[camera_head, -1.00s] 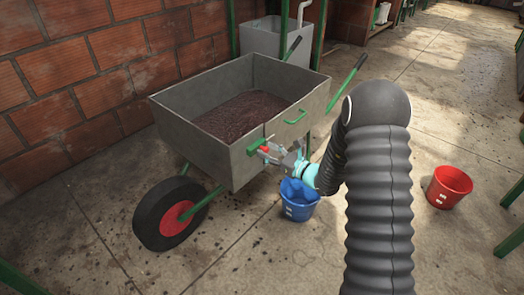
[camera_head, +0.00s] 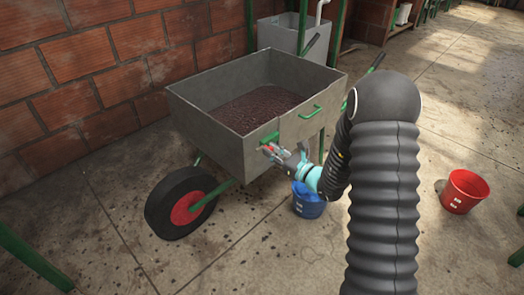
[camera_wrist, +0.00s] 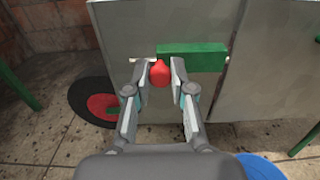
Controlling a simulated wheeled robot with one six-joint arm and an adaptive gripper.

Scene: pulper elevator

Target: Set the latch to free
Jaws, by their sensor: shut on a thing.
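The latch is on the side wall of a grey wheelbarrow tub. It shows a green block (camera_wrist: 192,57) with a red knob (camera_wrist: 160,74) at its left end; a pale bar (camera_wrist: 141,61) sticks out left of it. My gripper (camera_wrist: 158,75) is shut on the red knob, one finger on each side. In the head view my gripper (camera_head: 282,153) reaches the tub (camera_head: 212,124) from the right, and the green block (camera_head: 270,138) shows just above it. The knob's contact with the fingers is partly hidden there.
The wheelbarrow's wheel (camera_head: 180,203) is at left. A blue bucket (camera_head: 308,207) stands under my wrist, and a red bucket (camera_head: 464,190) at right. A brick wall (camera_head: 100,70) runs behind; the floor at front is clear.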

